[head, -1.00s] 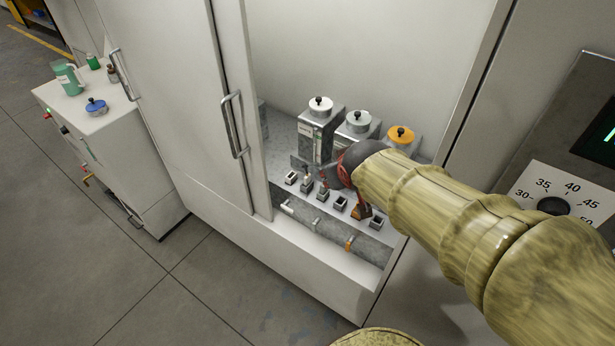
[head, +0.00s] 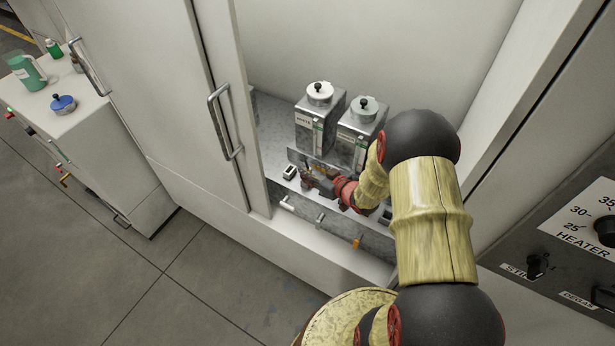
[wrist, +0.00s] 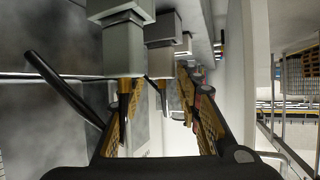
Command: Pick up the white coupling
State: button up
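A small white cylindrical piece (head: 287,204), which looks like the white coupling, sticks out at the left of the cabinet's front ledge. My gripper (head: 308,178) is inside the cabinet, just behind and to the right of it, over the row of small square sockets. In the wrist view my gripper (wrist: 163,105) has its two fingers apart. A grey square block (wrist: 124,45) with a brass-coloured tip is close to the left finger. I cannot make out the white coupling for certain in the wrist view.
A white-capped canister (head: 310,125) and a grey-capped canister (head: 357,130) stand behind my gripper. A grey piece (head: 320,219) and an orange piece (head: 357,242) also stick out of the ledge. The open cabinet door (head: 175,95) bounds the left side.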

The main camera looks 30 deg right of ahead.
jog(key=x, duration=0.3)
jog(key=b+x, duration=0.1)
jog(key=x, duration=0.2)
jog(key=shift+a+r+b, duration=0.25)
jog(key=shift+b, duration=0.05)
jog(key=shift+c, duration=1.2)
grip_shut()
